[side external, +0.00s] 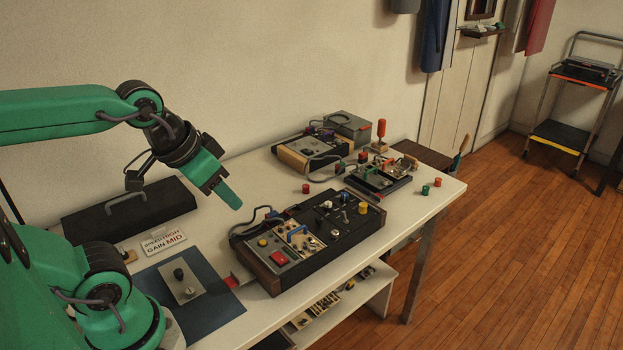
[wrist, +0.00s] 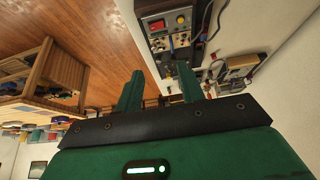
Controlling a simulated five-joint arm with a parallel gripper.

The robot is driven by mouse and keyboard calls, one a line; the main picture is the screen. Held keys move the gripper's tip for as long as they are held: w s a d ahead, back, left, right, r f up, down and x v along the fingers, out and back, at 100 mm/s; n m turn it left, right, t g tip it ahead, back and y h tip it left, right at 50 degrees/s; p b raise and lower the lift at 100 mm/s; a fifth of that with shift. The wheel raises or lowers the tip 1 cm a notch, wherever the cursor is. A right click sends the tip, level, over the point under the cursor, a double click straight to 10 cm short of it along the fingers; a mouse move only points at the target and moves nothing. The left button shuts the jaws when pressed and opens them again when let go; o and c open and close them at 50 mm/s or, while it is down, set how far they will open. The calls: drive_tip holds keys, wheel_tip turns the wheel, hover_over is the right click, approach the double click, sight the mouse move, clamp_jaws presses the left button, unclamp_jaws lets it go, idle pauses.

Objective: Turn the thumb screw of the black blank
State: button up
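A synth case with wooden ends (side external: 267,278) stands on the white table, right of my gripper. It holds a grey module with a red button (side external: 278,257), a cream module with a blue handle (side external: 301,238) and a black panel section (side external: 345,232) with several small knobs or screws. The black blank and its thumb screw are too small to single out. My gripper (side external: 232,205) hangs above and left of the case, empty and touching nothing. In the wrist view its two fingers (wrist: 158,80) stand apart, with the case (wrist: 152,8) beyond them, upside down.
Behind stand a second case (side external: 292,158) and a smaller black unit (side external: 380,182) with cables. A blue mat (side external: 215,315) with a loose plate (side external: 181,283) lies at front left. Near the wall are a label card (side external: 168,240) and a black lidded box (side external: 100,222). A cable loops over the case's left end.

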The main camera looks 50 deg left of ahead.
drive_tip(key=n+g, duration=0.6)
drive_tip(key=n, duration=0.9)
hover_over(335, 232)
wheel_tip(335, 232, down, 12)
drive_tip(key=shift+r, duration=0.15)
drive_tip(key=shift+f, duration=3.9)
clamp_jaws()
